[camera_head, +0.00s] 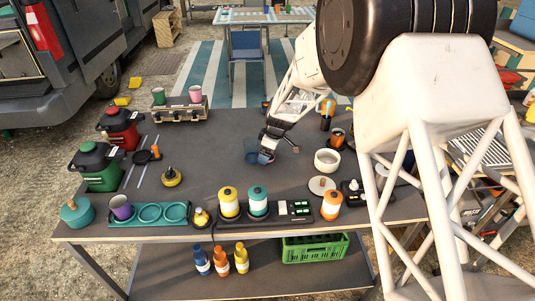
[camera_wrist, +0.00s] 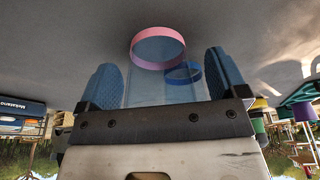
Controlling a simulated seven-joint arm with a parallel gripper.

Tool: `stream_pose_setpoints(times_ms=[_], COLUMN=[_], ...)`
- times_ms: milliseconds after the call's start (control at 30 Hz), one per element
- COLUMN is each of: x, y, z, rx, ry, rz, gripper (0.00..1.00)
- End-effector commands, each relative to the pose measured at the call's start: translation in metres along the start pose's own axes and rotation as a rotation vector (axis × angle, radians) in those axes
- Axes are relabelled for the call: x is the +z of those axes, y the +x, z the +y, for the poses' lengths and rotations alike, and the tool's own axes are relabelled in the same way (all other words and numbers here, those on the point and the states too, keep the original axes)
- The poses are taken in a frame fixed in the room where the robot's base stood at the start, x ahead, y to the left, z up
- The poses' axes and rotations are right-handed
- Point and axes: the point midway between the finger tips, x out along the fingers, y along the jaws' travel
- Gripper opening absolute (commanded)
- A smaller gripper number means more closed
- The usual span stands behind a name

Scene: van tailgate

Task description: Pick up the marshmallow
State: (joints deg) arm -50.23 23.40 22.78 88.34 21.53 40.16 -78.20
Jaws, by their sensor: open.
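My gripper (camera_head: 262,150) is low over the middle of the dark tabletop, with its blue fingertips close to the surface. In the wrist view my gripper (camera_wrist: 162,62) has its two blue fingers spread apart. Between and beyond them show a pink ring (camera_wrist: 158,65) and a smaller blue ring (camera_wrist: 184,81), with a see-through bluish shape below them. I cannot tell whether the fingers touch any of these. I cannot make out a marshmallow in either view; the gripper and arm hide part of the table.
A white bowl (camera_head: 327,161) and a round pale lid (camera_head: 321,186) stand right of my gripper. A teal tray (camera_head: 150,221) with a purple cup (camera_head: 121,207), bottles and canisters line the front and left. A rack (camera_head: 180,113) with cups is at the back left. The table's centre-left is mostly clear.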

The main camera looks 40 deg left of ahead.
Motion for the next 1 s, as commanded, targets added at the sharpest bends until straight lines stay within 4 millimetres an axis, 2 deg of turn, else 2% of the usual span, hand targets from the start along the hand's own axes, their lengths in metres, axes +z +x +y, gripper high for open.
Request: stream_pose_setpoints(times_ms=[267,600,633,1000], x=[0.0,0.0,-0.0001,-0.0011], y=[-0.0001,-0.0002,-0.0003,-0.0035], z=[0.0,0.0,0.0,0.0001], rx=[0.0,0.0,0.0,0.001], ry=[0.0,0.0,0.0,0.0], rz=[0.0,0.0,0.0,0.001], gripper=[0.91,0.41,0.38,0.38])
